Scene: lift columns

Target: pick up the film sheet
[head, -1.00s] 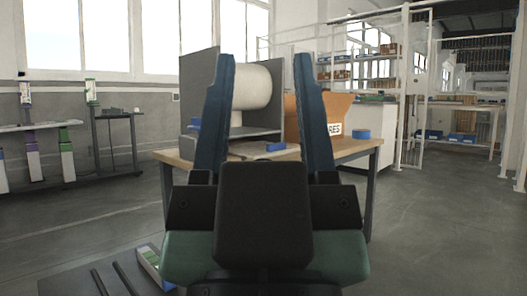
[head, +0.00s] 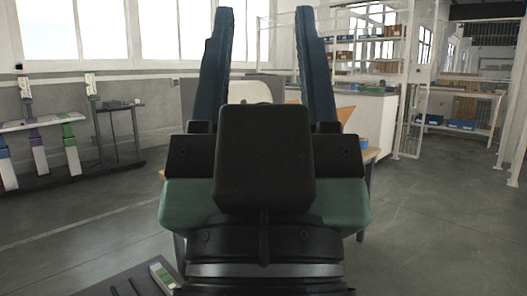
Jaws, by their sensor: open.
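My gripper (head: 264,14) is open, with its two dark blue fingers pointing up and wide apart in the middle of the head view. Nothing is held between the fingers. Behind it stands a wooden-topped table (head: 371,155), mostly hidden by my gripper. The upper part of a white roll (head: 262,86) shows between the fingers, beside a grey panel (head: 202,100). I cannot make out a film sheet; most of the tabletop is hidden.
An orange-brown box (head: 346,115) and a blue ring-shaped item (head: 363,143) show at the table's right. Shelving (head: 368,50) stands behind. The floor at right is clear.

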